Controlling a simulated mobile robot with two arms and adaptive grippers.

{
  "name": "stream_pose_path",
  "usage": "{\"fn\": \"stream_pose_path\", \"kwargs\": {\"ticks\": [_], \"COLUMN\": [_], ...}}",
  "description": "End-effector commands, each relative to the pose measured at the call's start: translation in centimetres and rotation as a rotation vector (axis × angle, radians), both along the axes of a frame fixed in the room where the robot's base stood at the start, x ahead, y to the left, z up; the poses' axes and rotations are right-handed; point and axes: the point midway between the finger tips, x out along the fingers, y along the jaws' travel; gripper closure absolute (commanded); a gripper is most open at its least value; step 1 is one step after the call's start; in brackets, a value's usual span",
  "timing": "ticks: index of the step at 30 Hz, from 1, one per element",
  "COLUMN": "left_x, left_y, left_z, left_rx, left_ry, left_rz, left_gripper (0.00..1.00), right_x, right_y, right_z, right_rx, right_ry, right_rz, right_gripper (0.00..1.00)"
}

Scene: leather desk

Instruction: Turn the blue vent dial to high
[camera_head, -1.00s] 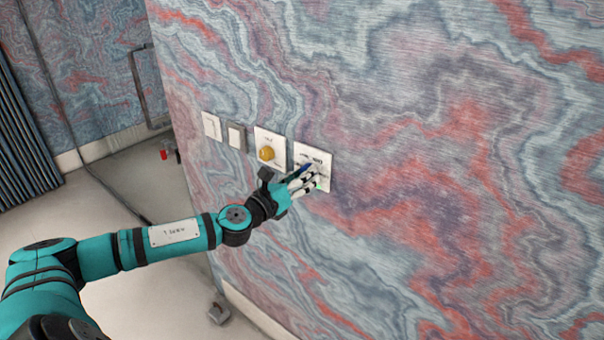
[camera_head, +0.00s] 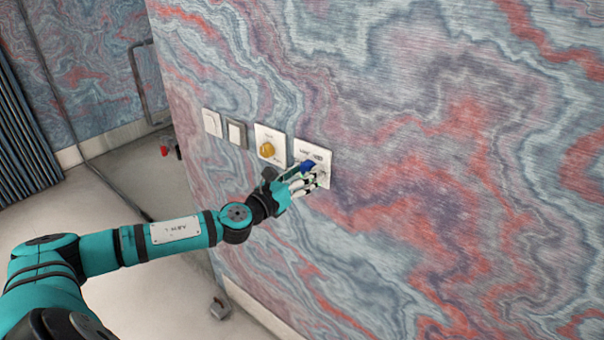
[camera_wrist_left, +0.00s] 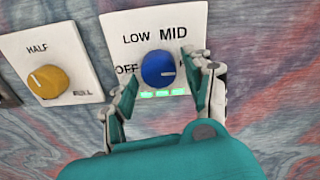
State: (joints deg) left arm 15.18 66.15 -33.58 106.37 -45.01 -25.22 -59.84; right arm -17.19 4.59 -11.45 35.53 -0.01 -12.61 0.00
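The blue vent dial (camera_wrist_left: 158,70) sits on a white wall plate (camera_wrist_left: 118,24) with OFF, LOW and MID labels. Its white mark points right, toward a label mostly hidden behind my right-hand finger. A row of green lights glows under the dial. In the head view the dial (camera_head: 307,166) shows just above my fingers. My left gripper (camera_wrist_left: 163,78) is open, with one finger to the lower left of the dial and the other to its right; there seem to be small gaps. It also shows in the head view (camera_head: 308,182). My right gripper is not in view.
A yellow dial (camera_head: 267,149) on its own plate is just left of the blue dial's plate. Two switches (camera_head: 236,135) sit farther left. The wall to the right is bare. A small grey object (camera_head: 220,308) lies on the floor.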

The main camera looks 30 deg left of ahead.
Motion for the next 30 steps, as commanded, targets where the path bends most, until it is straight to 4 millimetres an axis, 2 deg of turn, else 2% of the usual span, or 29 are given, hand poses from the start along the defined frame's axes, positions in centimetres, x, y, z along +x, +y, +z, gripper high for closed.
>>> {"fn": "stream_pose_path", "kwargs": {"ticks": [9,14,30], "left_x": [0.0,-0.9,-8.5], "left_y": [0.1,0.2,0.8], "left_z": [0.2,0.1,0.0], "left_rx": [0.0,0.0,0.009], "left_ry": [-0.004,-0.002,0.004], "left_rz": [0.002,0.002,0.002], "left_gripper": [0.39,0.39,0.39], "right_x": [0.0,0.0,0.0], "right_y": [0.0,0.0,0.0], "right_z": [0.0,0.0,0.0], "right_rx": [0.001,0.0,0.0], "right_ry": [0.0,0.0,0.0], "right_rz": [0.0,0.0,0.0], "right_gripper": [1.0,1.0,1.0]}}
